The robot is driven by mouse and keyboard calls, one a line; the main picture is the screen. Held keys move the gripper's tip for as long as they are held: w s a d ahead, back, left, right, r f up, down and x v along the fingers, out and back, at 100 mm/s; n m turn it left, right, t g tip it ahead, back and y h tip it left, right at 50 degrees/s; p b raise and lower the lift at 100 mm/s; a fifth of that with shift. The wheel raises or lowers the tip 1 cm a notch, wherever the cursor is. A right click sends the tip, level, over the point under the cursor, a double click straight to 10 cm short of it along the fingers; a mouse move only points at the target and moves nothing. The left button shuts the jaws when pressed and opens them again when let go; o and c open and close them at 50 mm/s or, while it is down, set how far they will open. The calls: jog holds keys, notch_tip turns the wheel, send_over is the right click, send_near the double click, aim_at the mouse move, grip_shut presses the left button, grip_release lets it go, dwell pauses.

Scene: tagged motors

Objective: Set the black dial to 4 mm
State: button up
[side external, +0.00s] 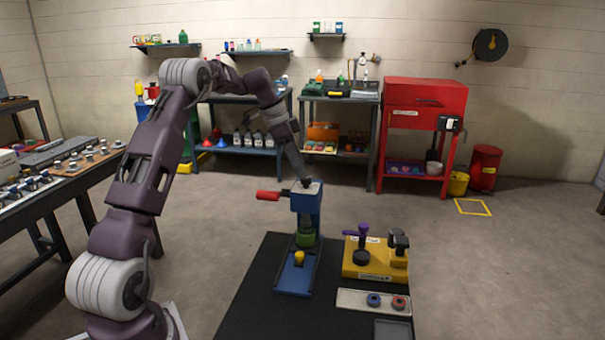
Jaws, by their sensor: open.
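A blue press (308,215) with a red handle (268,195) stands on the black bench. My gripper (305,181) is open at the top of the press, with its fingertips close to a small dark part there. I cannot tell whether that part is the black dial or part of my gripper, nor whether they touch. No scale or mm marking is readable. A green piece (305,240) sits low in the press, and a yellow knob (299,257) is on its blue base.
Right of the press is a yellow block (376,275) with a purple-handled lever (362,231) and a black upright part (399,240). In front, a pale plate (346,299) bears a blue ring (374,299) and a red ring (399,302). The black bench (250,300) is clear at front left.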

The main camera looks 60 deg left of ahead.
aim_at(307, 178)
jog(key=x, duration=0.3)
jog(key=shift+w+f, duration=0.1)
grip_shut()
jog(key=shift+d, duration=0.1)
jog(key=n, duration=0.2)
jog(key=n+y, duration=0.1)
jog(key=n, duration=0.1)
jog(key=n+y, duration=0.1)
jog(key=shift+d+n, duration=0.25)
jog(key=shift+n, duration=0.15)
jog(key=n+y, duration=0.1)
jog(key=n, duration=0.3)
jog(key=n+y, duration=0.1)
jog(key=n, duration=0.1)
jog(key=shift+d+y, duration=0.25)
jog(key=shift+y, duration=0.05)
jog(key=n+g, duration=0.1)
jog(key=n, duration=0.2)
jog(key=n+g+y, duration=0.1)
jog(key=n, duration=0.2)
jog(key=shift+w+d+n+y, duration=0.2)
jog(key=shift+n+y, duration=0.1)
jog(key=shift+n, duration=0.1)
jog(key=n+g, duration=0.1)
jog(key=n, duration=0.1)
jog(key=n+g, duration=0.1)
jog(key=n, duration=0.2)
jog(key=shift+w, duration=0.15)
jog(key=shift+n, duration=0.3)
